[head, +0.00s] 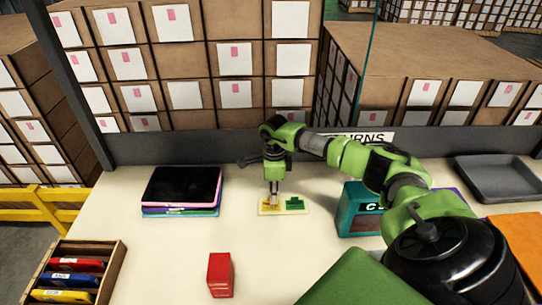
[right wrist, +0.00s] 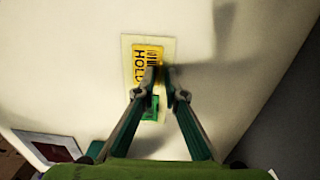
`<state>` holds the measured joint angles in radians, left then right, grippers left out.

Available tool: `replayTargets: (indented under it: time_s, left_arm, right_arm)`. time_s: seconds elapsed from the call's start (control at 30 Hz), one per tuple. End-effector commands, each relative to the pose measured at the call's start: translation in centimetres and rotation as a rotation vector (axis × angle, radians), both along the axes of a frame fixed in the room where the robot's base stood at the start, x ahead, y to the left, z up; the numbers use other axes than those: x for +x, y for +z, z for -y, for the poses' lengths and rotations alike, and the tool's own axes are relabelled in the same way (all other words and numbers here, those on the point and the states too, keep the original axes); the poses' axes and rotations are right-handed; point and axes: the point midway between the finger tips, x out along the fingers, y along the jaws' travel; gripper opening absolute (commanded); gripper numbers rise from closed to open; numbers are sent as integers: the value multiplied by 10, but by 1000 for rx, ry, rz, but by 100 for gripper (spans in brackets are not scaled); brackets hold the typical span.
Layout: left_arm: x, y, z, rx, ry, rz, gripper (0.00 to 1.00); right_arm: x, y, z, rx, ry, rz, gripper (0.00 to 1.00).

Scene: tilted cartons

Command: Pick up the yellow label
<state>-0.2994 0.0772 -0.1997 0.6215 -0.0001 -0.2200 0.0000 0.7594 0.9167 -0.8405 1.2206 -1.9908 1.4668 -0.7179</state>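The yellow label (head: 267,207) lies on a cream backing card (head: 281,212) in the middle of the table, left of a green label (head: 295,203). In the right wrist view the yellow label (right wrist: 140,64) reads HOLD, and part of the green label (right wrist: 150,108) shows between my fingers. My right gripper (head: 274,203) points down at the yellow label. In the right wrist view its fingertips (right wrist: 158,76) are close together over the label's edge. I cannot tell whether they grip it. My left gripper is not in view.
A stack of dark tablets or folders (head: 182,187) lies left of the card. A red box (head: 220,275) stands nearer, and a wooden tray (head: 112,270) of coloured items is at front left. A teal box (head: 356,212) stands right, near my right arm. A grey tray (head: 497,179) is at back right.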

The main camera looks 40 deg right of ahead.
Motion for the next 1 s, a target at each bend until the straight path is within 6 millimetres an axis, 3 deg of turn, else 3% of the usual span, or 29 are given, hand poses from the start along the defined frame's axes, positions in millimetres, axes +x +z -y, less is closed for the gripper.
replayTargets:
  time_s: [0.1, 0.17, 0.63, 0.9, 1.0]
  left_arm:
    - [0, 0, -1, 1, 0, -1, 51]
    - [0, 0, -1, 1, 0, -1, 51]
    - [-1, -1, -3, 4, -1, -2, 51]
    - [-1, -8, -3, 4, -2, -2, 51]
    - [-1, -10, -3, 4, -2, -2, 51]
  right_arm:
    - [0, 0, 0, 0, 0, 0, 11]
    - [0, 0, 0, 0, 0, 0, 0]
    - [1, 3, 0, 0, 0, 1, 0]
    - [1, 33, 0, -1, 1, 4, 0]
    - [-9, 42, -3, -1, 2, 2, 0]
